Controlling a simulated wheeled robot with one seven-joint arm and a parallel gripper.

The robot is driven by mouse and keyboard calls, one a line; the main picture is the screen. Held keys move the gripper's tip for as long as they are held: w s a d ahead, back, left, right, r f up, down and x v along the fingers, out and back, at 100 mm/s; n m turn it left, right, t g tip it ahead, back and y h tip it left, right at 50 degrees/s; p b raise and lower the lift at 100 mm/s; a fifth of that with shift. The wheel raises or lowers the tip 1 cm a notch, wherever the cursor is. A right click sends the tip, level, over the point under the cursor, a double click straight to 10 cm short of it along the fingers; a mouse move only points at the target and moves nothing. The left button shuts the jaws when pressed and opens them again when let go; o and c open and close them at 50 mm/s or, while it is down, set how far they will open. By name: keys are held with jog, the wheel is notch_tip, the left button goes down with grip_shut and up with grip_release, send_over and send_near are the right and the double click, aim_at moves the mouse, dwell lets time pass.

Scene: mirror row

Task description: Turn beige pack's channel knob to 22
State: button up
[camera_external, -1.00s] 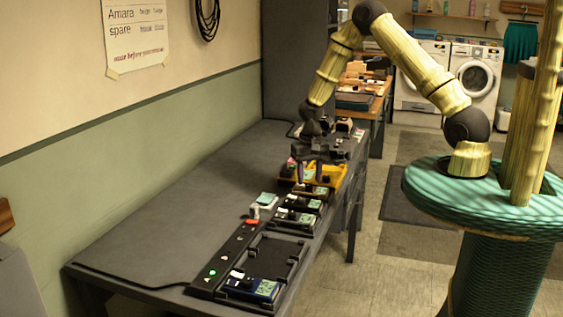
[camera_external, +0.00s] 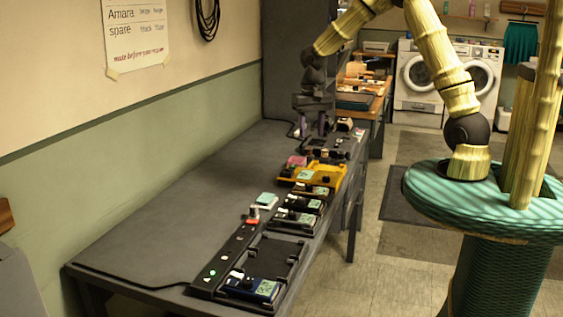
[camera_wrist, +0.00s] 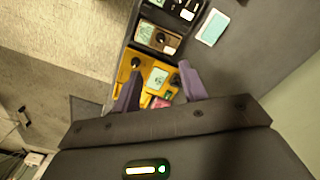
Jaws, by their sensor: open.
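The beige pack (camera_wrist: 152,45) shows in the wrist view, with a pale green screen (camera_wrist: 145,32) and a round black channel knob (camera_wrist: 161,38). It sits in the row just above the yellow unit. The number on its screen is too small to read. My gripper (camera_wrist: 160,87) is open and empty, its two purple fingers spread over the yellow unit, apart from the beige pack. In the outside view my gripper (camera_external: 314,132) hangs above the bench, beyond the yellow unit.
The yellow unit (camera_external: 322,170) has its own screen and black knob (camera_wrist: 136,63). Dark packs (camera_external: 296,218) and a blue pack (camera_external: 252,288) stand along the bench's right edge. A pale teal card (camera_wrist: 213,28) lies beside the row. The bench's left side (camera_external: 190,190) is clear.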

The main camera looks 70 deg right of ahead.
jog(key=s+a+f+n+g+b, duration=0.1)
jog(key=s+a+f+n+b, duration=0.35)
jog(key=f+b, duration=0.6)
jog(key=s+a+f+n+b, duration=0.2)
jog(key=s+a+f+b, duration=0.4)
jog(key=f+b, duration=0.45)
jog(key=s+a+f+n+g+b, duration=0.1)
jog(key=s+a+f+n+b, duration=0.25)
jog(key=s+f+b, duration=0.45)
jog(key=w+d+f+t+b, duration=0.1)
jog(key=w+f+t+b, duration=0.1)
jog(key=f+b, duration=0.4)
jog(key=w+d+f+t+b, duration=0.2)
jog(key=f+b, duration=0.3)
jog(key=b, duration=0.1)
jog(key=shift+w+f+t, duration=0.25)
jog(key=shift+f+t, duration=0.05)
jog(key=shift+f, duration=0.1)
